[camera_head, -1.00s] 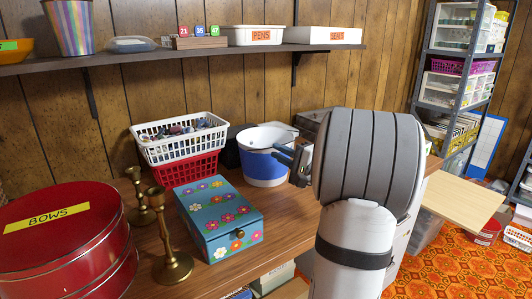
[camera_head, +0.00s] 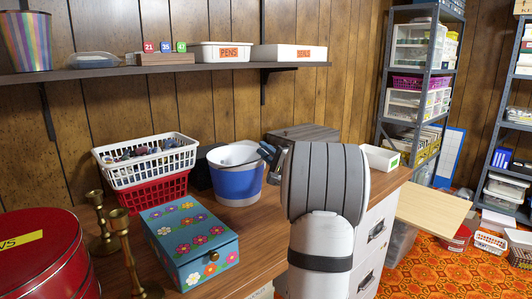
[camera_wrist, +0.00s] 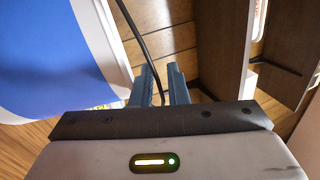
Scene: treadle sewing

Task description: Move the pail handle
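The pail (camera_head: 236,183) is blue with white bands and stands upright on the wooden counter (camera_head: 262,232). Its side fills the left of the wrist view (camera_wrist: 50,60). The pail handle (camera_wrist: 139,40) is a thin dark wire that runs down between my fingers in the wrist view. My gripper (camera_head: 267,152) is at the right side of the pail rim. In the wrist view my gripper (camera_wrist: 158,80) has its two fingers close together around the wire. The exact finger contact is small and partly hidden.
A white basket (camera_head: 150,165) on a red one, a flowered box (camera_head: 190,245), candlesticks (camera_head: 128,255) and a red tin (camera_head: 40,255) stand left of the pail. A grey box (camera_head: 305,133) is behind. A shelf (camera_head: 130,70) runs above.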

